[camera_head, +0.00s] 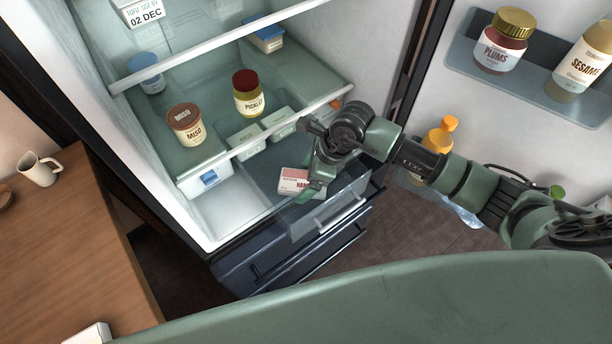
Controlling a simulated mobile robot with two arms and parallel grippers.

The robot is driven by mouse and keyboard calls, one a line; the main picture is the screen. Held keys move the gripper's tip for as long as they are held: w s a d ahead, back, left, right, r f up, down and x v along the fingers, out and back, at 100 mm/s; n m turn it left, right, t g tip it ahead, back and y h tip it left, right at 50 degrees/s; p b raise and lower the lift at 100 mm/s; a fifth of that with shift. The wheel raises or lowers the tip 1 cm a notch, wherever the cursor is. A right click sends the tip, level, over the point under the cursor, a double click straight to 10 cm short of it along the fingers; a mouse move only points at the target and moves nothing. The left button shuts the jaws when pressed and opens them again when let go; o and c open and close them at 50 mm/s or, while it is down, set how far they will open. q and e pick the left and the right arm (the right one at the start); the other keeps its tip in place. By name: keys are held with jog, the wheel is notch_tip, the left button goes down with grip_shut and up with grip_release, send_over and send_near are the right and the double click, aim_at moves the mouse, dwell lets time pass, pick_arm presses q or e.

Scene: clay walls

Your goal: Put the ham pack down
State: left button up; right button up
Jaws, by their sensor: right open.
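The ham pack (292,180) is a small flat pack with a pink and white label, low in the open fridge at the drawer with the clear front. My right gripper (308,190) is at the right end of the pack, with its jaws open. The fingers cover part of the label. Whether the pack rests fully on the drawer floor is hard to tell. My left gripper is not in view.
The shelf above holds a miso tub (187,123), a pickles jar (247,94) and white cartons (280,121). The open door at right carries a plums jar (502,42) and a sesame bottle (582,65). A wooden counter (70,255) with a mug (40,169) stands left.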

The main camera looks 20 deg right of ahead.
jog(key=shift+d+r, duration=0.15)
jog(key=shift+r, duration=0.3)
jog(key=b+v, duration=0.1)
jog(key=v, duration=1)
jog(key=shift+s+r, duration=0.1)
